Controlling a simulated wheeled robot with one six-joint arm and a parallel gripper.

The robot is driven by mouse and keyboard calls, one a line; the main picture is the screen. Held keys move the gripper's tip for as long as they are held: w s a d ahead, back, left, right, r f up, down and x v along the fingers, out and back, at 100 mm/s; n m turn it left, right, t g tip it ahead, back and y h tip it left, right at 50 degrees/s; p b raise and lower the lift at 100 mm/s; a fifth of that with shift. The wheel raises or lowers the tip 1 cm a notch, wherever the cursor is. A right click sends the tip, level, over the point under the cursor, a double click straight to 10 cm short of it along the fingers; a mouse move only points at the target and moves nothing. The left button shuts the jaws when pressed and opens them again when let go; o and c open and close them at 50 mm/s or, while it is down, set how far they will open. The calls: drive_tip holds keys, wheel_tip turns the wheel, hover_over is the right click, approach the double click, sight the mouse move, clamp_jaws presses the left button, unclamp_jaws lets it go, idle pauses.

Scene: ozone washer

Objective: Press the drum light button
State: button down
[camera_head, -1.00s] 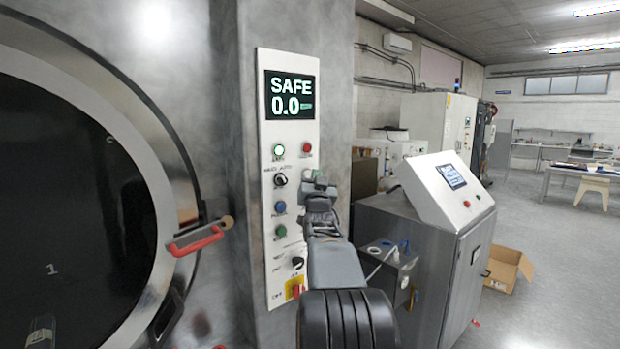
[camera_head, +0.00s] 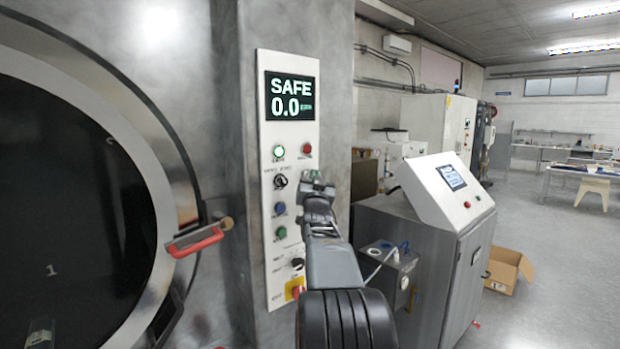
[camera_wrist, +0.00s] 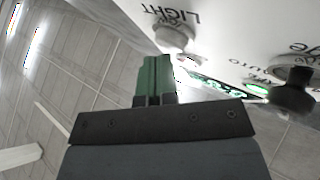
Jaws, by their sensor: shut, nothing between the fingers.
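The pale round button labelled LIGHT (camera_wrist: 172,36) is at the top of the wrist view, on the white control panel. The panel (camera_head: 294,125) also shows in the head view, where my gripper hides this button. My gripper (camera_head: 314,178) is in front of the panel's right side. Its green fingertips show together in the wrist view (camera_wrist: 156,62), shut and empty. They are just below the button in that picture and very close to it. I cannot tell whether they touch it.
A black selector knob (camera_wrist: 293,92) sits beside the button. The panel also has a green light (camera_head: 278,152), a red button (camera_head: 307,149), a blue button (camera_head: 280,208) and a SAFE display (camera_head: 291,97). A round door with a red handle (camera_head: 196,242) is left.

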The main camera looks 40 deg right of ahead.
drive_tip(key=shift+w, duration=0.25)
drive_tip(key=shift+s+f, duration=0.1)
idle(0.3)
drive_tip(key=shift+s+b, duration=0.9)
drive_tip(key=shift+b, duration=0.1)
drive_tip(key=s+b, duration=0.4)
drive_tip(key=s, duration=0.2)
drive_tip(key=shift+a, duration=0.25)
